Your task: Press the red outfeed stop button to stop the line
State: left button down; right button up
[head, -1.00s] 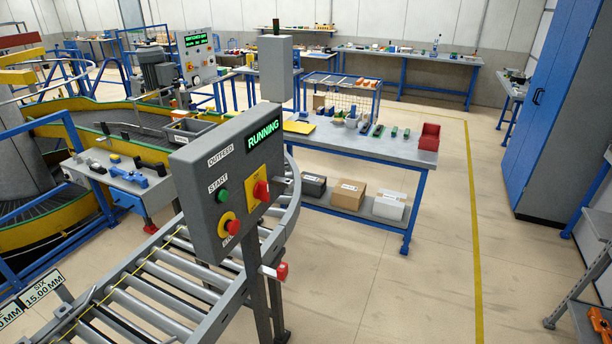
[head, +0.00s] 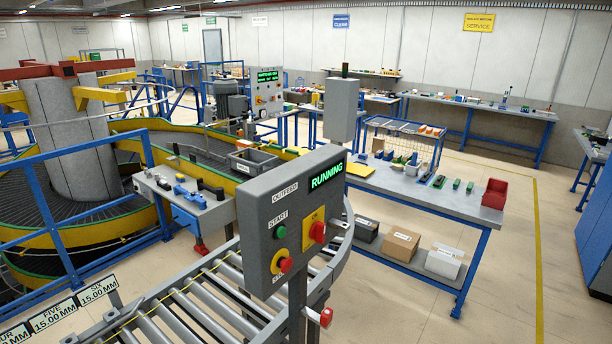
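The outfeed control box (head: 292,212) is a grey panel on a post beside the roller conveyor, near the middle of the head view. Its display (head: 327,174) reads RUNNING in green. A green start button (head: 280,232) sits on its left. Below that, a red stop button (head: 285,264) stands on a round yellow collar. A red knob (head: 318,232) on a yellow plate is to the right. Another red piece (head: 326,317) sticks out lower on the post. Neither of my grippers shows in the view.
The roller conveyor (head: 185,309) runs below and behind the box. A spiral conveyor with blue rails (head: 50,190) stands at the left. A workbench (head: 410,187) with parts, a red bin (head: 495,194) and boxes underneath is at the right. Floor (head: 400,310) is clear at the lower right.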

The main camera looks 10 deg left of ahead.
aim_at(286, 265)
jog(key=l+u, duration=0.75)
jog(key=u, duration=2.65)
jog(key=z, duration=2.55)
